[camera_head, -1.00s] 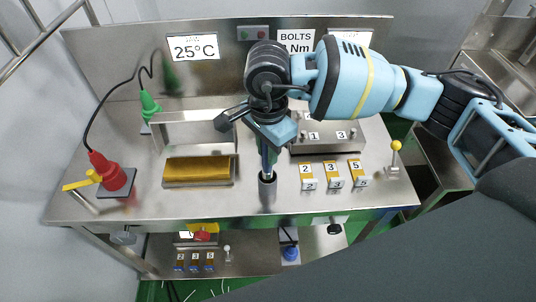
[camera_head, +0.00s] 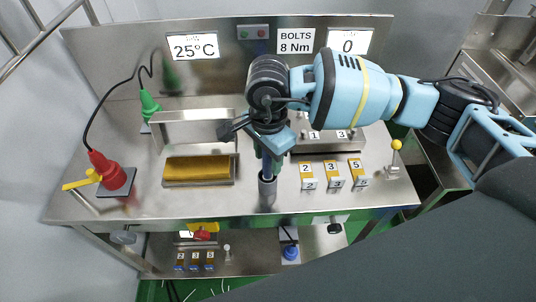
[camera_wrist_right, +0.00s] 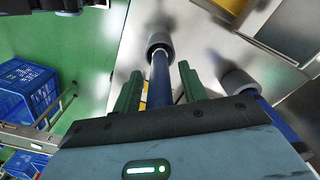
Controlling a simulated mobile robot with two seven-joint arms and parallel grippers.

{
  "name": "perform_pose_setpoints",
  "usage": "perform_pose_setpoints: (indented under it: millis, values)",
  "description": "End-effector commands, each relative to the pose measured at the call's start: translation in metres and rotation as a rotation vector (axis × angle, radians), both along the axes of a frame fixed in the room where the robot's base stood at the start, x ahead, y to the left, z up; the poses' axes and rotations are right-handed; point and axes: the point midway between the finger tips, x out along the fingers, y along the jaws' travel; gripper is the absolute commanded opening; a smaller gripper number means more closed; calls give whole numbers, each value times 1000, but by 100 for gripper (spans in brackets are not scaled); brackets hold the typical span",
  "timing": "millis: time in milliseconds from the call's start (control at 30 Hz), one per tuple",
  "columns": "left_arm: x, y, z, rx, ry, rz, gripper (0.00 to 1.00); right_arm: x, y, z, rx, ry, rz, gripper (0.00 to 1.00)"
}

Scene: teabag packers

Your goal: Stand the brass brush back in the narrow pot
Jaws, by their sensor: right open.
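The narrow pot (camera_head: 267,191) is a small grey cylinder near the front edge of the steel bench. My right gripper (camera_head: 267,164) is right above it, pointing down. In the right wrist view, a blue handle (camera_wrist_right: 160,78), which looks like the brush's, runs between the green fingers of my right gripper (camera_wrist_right: 160,76) to the grey pot (camera_wrist_right: 159,42). The fingers are open, with gaps beside the handle. The handle looks about upright in the pot. The brass bristles are hidden. My left gripper is out of view.
A gold block in a steel tray (camera_head: 236,180) lies left of the pot. Several numbered yellow pieces (camera_head: 331,176) lie to its right. A red plug (camera_head: 112,174) is far left and a yellow-knobbed lever (camera_head: 396,147) far right.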

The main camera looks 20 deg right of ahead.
Motion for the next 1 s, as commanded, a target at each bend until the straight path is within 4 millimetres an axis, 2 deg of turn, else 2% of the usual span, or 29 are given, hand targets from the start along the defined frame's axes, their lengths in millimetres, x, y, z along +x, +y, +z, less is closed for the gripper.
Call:
perform_pose_setpoints:
  millis: [167,267,500,700,800,1000]
  values:
    - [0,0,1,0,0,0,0,1,0,10,1,-4,0,42]
    - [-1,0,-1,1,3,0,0,1,0,24,1,-4,1,42]
    - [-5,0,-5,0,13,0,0,1,0,72,1,-5,0,42]
    - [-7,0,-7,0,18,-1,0,1,0,105,0,-3,0,42]
    - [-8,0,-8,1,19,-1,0,1,0,115,1,-2,0,42]
    - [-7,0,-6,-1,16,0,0,0,0,123,-2,-2,0,42]
